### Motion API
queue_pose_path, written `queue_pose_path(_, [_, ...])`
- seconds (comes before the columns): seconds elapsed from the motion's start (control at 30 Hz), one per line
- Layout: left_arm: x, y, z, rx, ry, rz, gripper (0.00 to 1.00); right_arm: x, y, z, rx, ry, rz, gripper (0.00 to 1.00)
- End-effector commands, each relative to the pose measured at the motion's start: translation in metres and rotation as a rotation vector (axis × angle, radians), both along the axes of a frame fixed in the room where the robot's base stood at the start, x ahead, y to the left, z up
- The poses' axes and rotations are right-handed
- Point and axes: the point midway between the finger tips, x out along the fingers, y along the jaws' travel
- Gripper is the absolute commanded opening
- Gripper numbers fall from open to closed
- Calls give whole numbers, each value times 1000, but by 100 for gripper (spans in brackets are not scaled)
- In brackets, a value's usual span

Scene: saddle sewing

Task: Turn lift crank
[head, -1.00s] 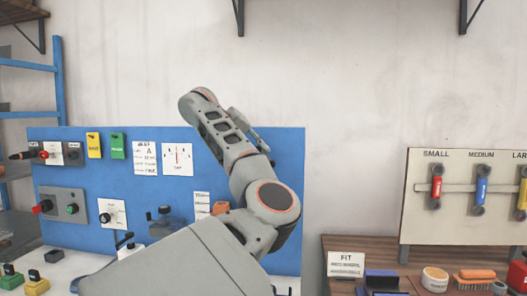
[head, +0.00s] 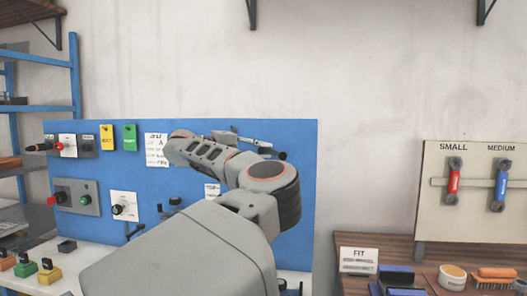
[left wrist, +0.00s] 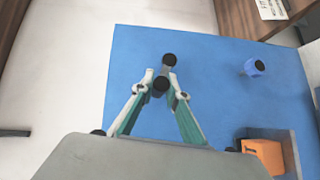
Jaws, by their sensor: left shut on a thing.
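The blue panel (head: 300,200) stands upright against the wall. My left gripper (head: 272,150) is in front of its upper right part, largely behind my own arm. In the left wrist view my left gripper (left wrist: 161,82) has its two fingers converging on a black knob, and it is shut on this part, which looks like the lift crank (left wrist: 161,83). A second black round end (left wrist: 170,60) shows just beyond the fingertips. How the crank joins the panel is hidden. My right gripper is not in view.
A blue knob (left wrist: 254,67) and an orange block (left wrist: 265,155) sit on the panel near the gripper. Switches and yellow and green tags (head: 107,138) are on the panel's left. A wooden table (head: 400,250) with a FIT card (head: 358,259) stands at right.

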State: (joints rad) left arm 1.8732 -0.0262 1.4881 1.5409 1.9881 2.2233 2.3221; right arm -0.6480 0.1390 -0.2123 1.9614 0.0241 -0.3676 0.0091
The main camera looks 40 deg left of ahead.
Motion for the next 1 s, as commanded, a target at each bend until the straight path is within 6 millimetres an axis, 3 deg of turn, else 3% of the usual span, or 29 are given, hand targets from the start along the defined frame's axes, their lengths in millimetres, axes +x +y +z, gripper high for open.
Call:
queue_pose_path(0.47, [0,0,-2,-15,-7,0,0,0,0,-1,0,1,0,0])
queue_pose_path(0.5, [0,0,-2,-15,-6,0,16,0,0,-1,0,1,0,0])
queue_pose_path(0.57, [0,0,-2,-15,-6,-1,32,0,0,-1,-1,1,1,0])
queue_pose_path(1.0, [-5,2,-1,-14,-6,0,32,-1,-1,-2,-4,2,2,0])
